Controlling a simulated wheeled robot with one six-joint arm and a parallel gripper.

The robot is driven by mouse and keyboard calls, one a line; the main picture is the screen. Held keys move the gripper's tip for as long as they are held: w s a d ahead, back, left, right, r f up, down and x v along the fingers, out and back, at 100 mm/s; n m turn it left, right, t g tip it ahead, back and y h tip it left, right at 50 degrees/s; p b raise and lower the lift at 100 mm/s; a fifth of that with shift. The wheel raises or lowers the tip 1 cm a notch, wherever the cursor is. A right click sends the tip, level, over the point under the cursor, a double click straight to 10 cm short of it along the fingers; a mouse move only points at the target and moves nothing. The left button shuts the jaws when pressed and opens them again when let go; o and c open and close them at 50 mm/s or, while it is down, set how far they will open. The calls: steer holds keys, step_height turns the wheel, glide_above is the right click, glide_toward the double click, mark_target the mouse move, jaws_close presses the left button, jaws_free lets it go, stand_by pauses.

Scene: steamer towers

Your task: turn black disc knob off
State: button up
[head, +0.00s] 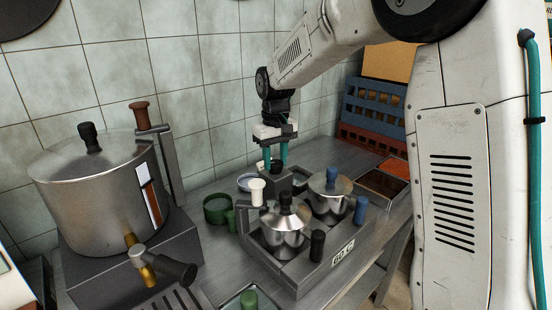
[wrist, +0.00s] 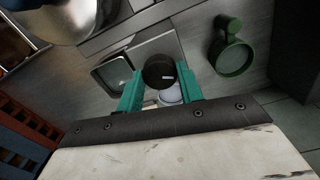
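A round black disc knob (wrist: 158,72) with a small pale mark shows in the wrist view, between the two teal fingers of my gripper (wrist: 160,80). The fingers stand apart, one on each side of it; whether they touch it is not clear. In the head view my gripper (head: 274,162) points down behind the small metal pots, beside a dark box-shaped part (head: 291,179). The black knob cannot be made out clearly there.
Two metal pots, one with a black knob (head: 285,216) and one with a blue knob (head: 331,192), sit on a grey unit. A white knob (head: 257,190) stands close to my gripper. A green cup (head: 216,208) is left, a large steamer pot (head: 98,185) farther left. Tiled wall behind.

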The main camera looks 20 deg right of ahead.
mark_target(276, 162)
steer(key=shift+n, duration=2.4)
steer(key=o, duration=1)
steer(key=shift+r, duration=0.15)
step_height(276, 162, up, 8)
steer(key=shift+f, duration=0.2)
